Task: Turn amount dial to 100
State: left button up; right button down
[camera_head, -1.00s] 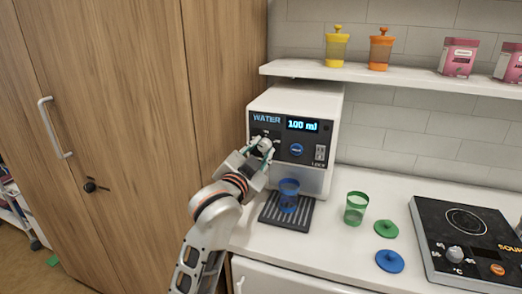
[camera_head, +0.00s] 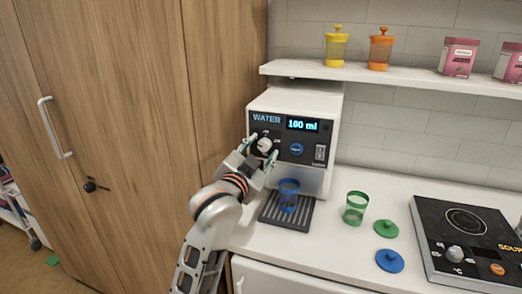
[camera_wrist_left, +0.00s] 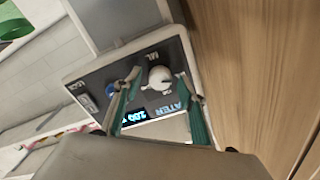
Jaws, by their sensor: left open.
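The water dispenser (camera_head: 318,112) stands on the counter against the wooden cabinet. Its display (camera_head: 303,125) reads "100 ml". The white amount dial (camera_head: 264,144) is on the left of the black front panel; it also shows in the left wrist view (camera_wrist_left: 160,78). My left gripper (camera_head: 264,149) is open in front of the dial, one finger to each side of it; I cannot tell whether they touch it. In the left wrist view the green-padded fingers (camera_wrist_left: 160,100) are spread apart. A blue cup (camera_head: 288,195) stands on the drip tray (camera_head: 273,214). My right gripper is not in view.
A green cup (camera_head: 355,208), a green lid (camera_head: 386,229) and a blue lid (camera_head: 390,261) are on the counter to the right. A black soup hotplate (camera_head: 440,225) is at far right. The shelf (camera_head: 400,79) above holds yellow and orange cups and pink boxes.

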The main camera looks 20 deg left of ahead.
pick_arm(q)
jog(key=shift+s, duration=0.1)
jog(key=s, duration=1.2)
jog(key=shift+a, duration=0.2)
jog(key=shift+w, duration=0.1)
notch_tip(320, 180, down, 17)
jog(key=g, duration=0.2)
jog(key=s+f+n+g, duration=0.1)
jog(key=s+f+g, duration=0.1)
jog(key=s+f, duration=0.5)
jog(key=s+a+f+n+g+h, duration=0.1)
jog(key=s+f, duration=0.6)
jog(key=f, duration=0.7)
jog(key=s+a+f+n+g, duration=0.1)
jog(key=s+f+g, duration=0.1)
jog(key=s+f, duration=0.5)
notch_tip(320, 180, down, 4)
jog(key=shift+f+g, duration=0.15)
jog(key=shift+g, duration=0.15)
